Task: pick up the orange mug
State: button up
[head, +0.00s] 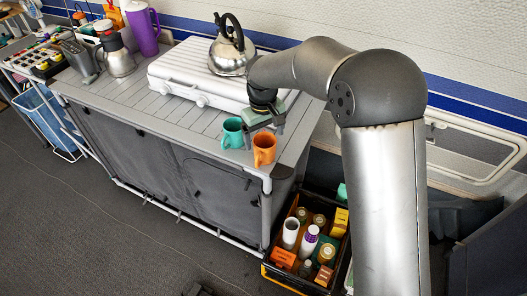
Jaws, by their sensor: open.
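The orange mug (264,150) stands upright near the front right corner of the grey slatted camp table (190,122). A teal mug (232,134) stands close to its left. My gripper (263,126) is just above and behind the two mugs, pointing down. Its fingers look apart, one near the teal mug's right side and one behind the orange mug's right side. It holds nothing that I can see. Whether a finger touches either mug is too small to tell.
A white stove (172,76) with a steel kettle (229,54) stands behind the mugs. A steel flask (118,62) and a purple jug (142,30) are at the table's far left. A black crate (276,268) of groceries sits on the floor at right.

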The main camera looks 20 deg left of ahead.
aim_at(265, 144)
jog(key=shift+d+f, duration=0.1)
jog(key=shift+f, duration=1.9)
jog(key=c, duration=1.1)
jog(key=shift+r, duration=0.1)
